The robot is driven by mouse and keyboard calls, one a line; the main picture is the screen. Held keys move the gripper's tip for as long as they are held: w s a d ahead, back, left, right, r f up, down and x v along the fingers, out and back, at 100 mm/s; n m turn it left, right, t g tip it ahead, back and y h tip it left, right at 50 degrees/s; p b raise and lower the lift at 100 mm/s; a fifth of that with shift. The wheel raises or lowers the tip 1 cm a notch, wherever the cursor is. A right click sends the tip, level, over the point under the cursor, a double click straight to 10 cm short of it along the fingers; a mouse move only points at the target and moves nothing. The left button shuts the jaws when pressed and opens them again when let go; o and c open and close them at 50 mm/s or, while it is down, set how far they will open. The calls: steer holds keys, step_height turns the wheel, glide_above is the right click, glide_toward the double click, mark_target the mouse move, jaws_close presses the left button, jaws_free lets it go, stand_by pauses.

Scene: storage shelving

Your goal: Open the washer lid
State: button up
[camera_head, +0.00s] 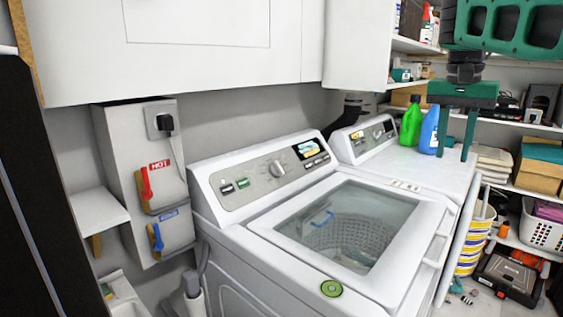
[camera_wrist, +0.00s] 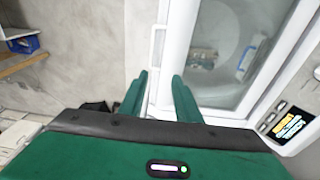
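The washer (camera_head: 238,240) is a white top-loader. Its lid (camera_head: 285,240), with a white frame and a glass window, lies shut on top; the drum shows through the glass. The lid handle (camera_head: 438,248) is a white bar along the lid's right edge. My green gripper (camera_head: 454,156) is empty, with its fingers apart and pointing down, above the handle in the head picture. In the wrist view, the handle (camera_wrist: 157,48) appears between my fingertips (camera_wrist: 160,75), with the lid glass (camera_wrist: 220,50) to its right. No contact is visible, and I cannot tell the exact gap.
A second white machine (camera_head: 400,165) stands behind the washer, with a green bottle (camera_head: 411,122) and a blue bottle (camera_head: 430,130) on it. A striped bucket (camera_head: 475,240) and a black case (camera_head: 507,278) stand at right. White cabinets (camera_head: 200,45) hang above the washer.

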steer(key=s+d+f, duration=0.2)
steer(key=s+f, duration=0.7)
steer(key=s, duration=0.2)
steer(key=s+d+f+n+y, duration=0.1)
steer(key=s+d+f, duration=0.2)
steer(key=s+f, duration=0.5)
steer(key=s, duration=0.2)
steer(key=shift+s+f+n+g+y, duration=0.3)
steer(key=shift+s+f+g, duration=0.05)
steer(key=shift+f+g, duration=0.05)
steer(key=shift+n, duration=0.3)
steer(key=s+a+f, duration=0.1)
steer(key=s+f, duration=0.1)
steer(key=s, duration=0.1)
steer(key=s+a+f, duration=0.1)
steer(key=s+f, duration=0.1)
steer(key=s, duration=0.1)
steer(key=s+a+f, duration=0.1)
steer(key=s+f, duration=0.2)
steer(key=shift+a+f, duration=0.1)
steer(key=shift+a, duration=0.25)
steer(key=shift+c, duration=0.9)
steer(key=shift+s+a+f, duration=0.1)
steer(key=shift+s+f, duration=0.05)
steer(key=shift+f, duration=0.05)
jaws_close()
